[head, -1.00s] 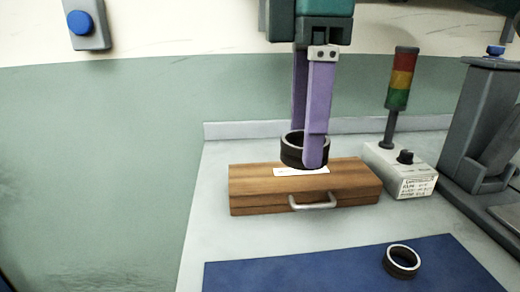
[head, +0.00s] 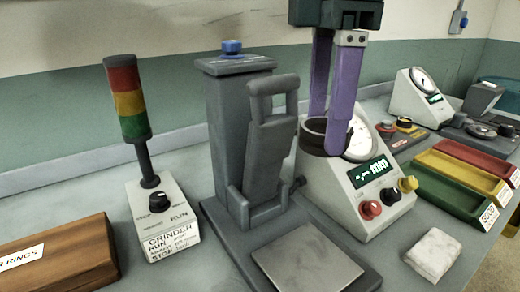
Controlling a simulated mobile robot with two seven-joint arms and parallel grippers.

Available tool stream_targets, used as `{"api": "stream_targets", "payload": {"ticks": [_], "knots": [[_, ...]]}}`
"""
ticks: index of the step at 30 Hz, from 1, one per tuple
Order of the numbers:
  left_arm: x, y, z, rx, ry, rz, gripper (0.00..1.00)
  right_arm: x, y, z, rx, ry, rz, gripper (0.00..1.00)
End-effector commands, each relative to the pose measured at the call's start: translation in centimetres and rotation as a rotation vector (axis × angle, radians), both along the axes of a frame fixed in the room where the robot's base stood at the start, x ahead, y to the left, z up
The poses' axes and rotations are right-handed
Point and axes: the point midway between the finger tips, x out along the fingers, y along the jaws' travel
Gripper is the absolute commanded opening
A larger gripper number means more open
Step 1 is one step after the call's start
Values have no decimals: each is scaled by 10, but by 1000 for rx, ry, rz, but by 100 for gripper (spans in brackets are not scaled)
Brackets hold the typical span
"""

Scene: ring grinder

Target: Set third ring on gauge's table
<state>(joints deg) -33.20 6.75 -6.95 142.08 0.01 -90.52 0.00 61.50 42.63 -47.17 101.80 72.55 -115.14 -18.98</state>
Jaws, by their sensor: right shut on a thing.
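My right gripper (head: 331,135) hangs from above in the middle of the head view, its purple fingers shut on a dark ring (head: 313,142). The ring is held up in the air, with its opening facing up, and overlaps the sloped instrument (head: 350,205) with a dial and green display. A second dial instrument (head: 418,98) stands at the back right, with a low dark fixture (head: 484,130) beside it. I cannot tell which one is the task's gauge. My left gripper is not in view.
A tall grey stand (head: 237,130) with a handle and a square plate (head: 306,262) is left of the held ring. A grinder switch box (head: 165,215) with a signal tower (head: 128,100), a wooden box (head: 60,255), green (head: 450,212), yellow and red trays, and a white block (head: 433,254) surround it.

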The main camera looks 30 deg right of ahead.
Motion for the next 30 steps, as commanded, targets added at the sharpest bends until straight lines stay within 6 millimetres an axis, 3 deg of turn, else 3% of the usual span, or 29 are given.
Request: {"api": "stream_targets", "payload": {"ticks": [5, 12, 18, 25, 30], "knots": [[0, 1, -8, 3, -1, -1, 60, -1, 0, -27, 1, 6, 2, 2], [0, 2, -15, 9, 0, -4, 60, -2, -1, -96, -1, 7, 1, 2], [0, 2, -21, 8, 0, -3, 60, -1, 0, -143, -1, 4, 1, 2], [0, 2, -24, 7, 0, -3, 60, 0, 0, -165, -1, 1, 2, 2], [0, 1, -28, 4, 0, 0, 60, 0, 0, -193, 0, 2, 1, 2]]}}
